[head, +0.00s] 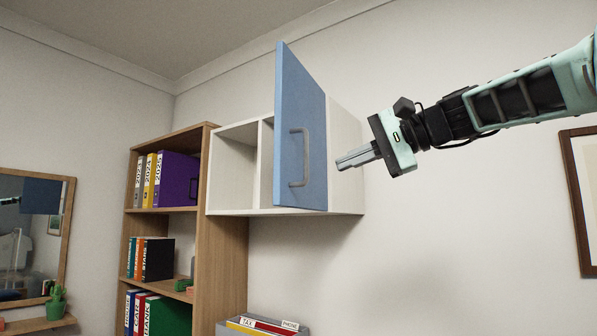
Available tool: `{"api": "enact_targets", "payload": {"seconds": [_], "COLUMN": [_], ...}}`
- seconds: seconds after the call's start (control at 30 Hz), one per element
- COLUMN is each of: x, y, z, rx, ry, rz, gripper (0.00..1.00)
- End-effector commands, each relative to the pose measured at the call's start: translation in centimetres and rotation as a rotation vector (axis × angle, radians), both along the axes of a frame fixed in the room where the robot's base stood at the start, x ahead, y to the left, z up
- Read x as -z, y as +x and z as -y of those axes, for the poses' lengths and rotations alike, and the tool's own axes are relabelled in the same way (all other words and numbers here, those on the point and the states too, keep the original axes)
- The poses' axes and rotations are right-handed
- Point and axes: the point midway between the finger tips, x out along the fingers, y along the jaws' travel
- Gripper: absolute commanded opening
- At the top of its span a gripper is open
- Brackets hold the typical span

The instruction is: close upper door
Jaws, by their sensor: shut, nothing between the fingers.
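The upper door (303,130) is a blue panel on a white wall cabinet (287,212). It stands swung open, out from the cabinet front, and shows a grey bar handle (305,157) on its face. The left part of the cabinet shows an open, empty compartment; the door hides the right part. My gripper (338,164) is shut and empty. It points left and appears just to the right of the door in the picture.
A wooden bookshelf (230,262) with several binders stands left of the cabinet. A grey file box (222,329) with folders is below. A mirror (70,230) and a cactus (56,301) are at far left. A picture frame (573,200) hangs at right. The wall below my arm is clear.

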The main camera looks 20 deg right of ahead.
Motion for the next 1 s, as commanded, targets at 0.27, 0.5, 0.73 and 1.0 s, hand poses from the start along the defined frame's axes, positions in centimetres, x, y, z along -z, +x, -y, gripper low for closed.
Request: {"api": "enact_targets", "payload": {"seconds": [0.27,0.5,0.73,1.0], "x": [1.4,1.8,2.1,2.2], "y": [4.0,6.6,7.5,7.5], "z": [-4.1,-6.8,-7.7,-7.7], "rx": [-0.004,-0.002,0.0,0.001], "ry": [0.0,-0.001,-0.002,-0.002], "rz": [-0.005,-0.003,-0.002,-0.001], "gripper": [0.0,0.0,0.0,0.0]}}
